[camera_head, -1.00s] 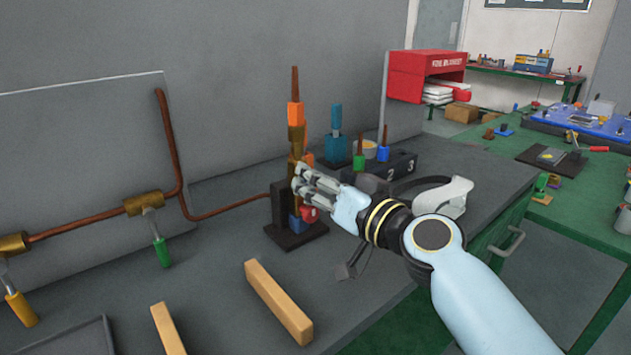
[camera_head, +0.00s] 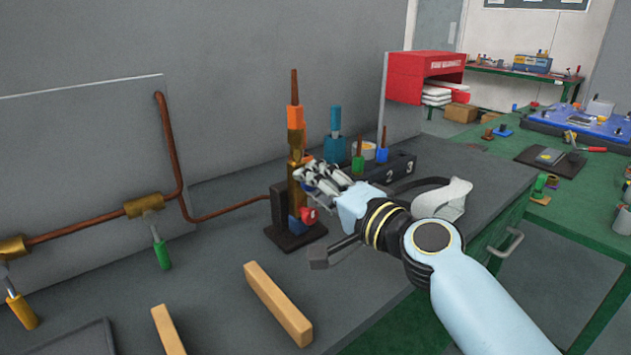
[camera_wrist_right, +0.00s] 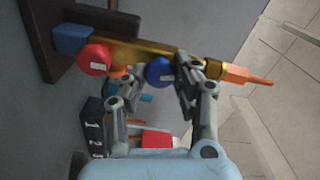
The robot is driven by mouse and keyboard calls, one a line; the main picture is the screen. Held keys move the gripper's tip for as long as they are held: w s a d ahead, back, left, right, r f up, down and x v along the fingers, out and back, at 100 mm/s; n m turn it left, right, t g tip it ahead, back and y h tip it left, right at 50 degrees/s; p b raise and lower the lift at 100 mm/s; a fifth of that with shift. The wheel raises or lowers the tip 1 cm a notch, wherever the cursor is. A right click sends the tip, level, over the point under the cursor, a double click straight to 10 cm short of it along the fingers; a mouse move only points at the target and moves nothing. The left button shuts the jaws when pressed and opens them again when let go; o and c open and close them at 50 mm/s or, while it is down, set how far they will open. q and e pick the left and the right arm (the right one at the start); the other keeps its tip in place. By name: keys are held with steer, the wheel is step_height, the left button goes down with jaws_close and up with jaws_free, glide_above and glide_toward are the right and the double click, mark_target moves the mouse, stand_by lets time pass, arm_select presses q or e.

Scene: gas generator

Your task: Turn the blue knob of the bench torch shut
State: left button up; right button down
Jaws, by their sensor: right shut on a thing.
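The bench torch (camera_head: 296,150) stands upright on a dark base, a brass column with an orange collar and copper tip. In the right wrist view the torch (camera_wrist_right: 130,50) lies across the top, with a red knob (camera_wrist_right: 93,60) near its blue lower part and the blue knob (camera_wrist_right: 160,71) farther toward the tip. My right gripper (camera_head: 306,177) reaches the torch from the right, above the red knob (camera_head: 309,215). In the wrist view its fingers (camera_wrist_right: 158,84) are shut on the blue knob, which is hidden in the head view. My left gripper is not in view.
A dark numbered block (camera_head: 390,170) with coloured tools stands behind my gripper, near a white-and-black headband item (camera_head: 450,198). Wooden bars (camera_head: 278,303) lie at the front. A copper pipe (camera_head: 172,140) with valves is at left. Bare bench lies between.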

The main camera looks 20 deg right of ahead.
steer(key=shift+m, duration=1.5)
steer(key=shift+f+p, duration=0.1)
steer(key=shift+p, duration=0.2)
steer(key=c, duration=1)
jaws_free()
steer(key=v, duration=1.2)
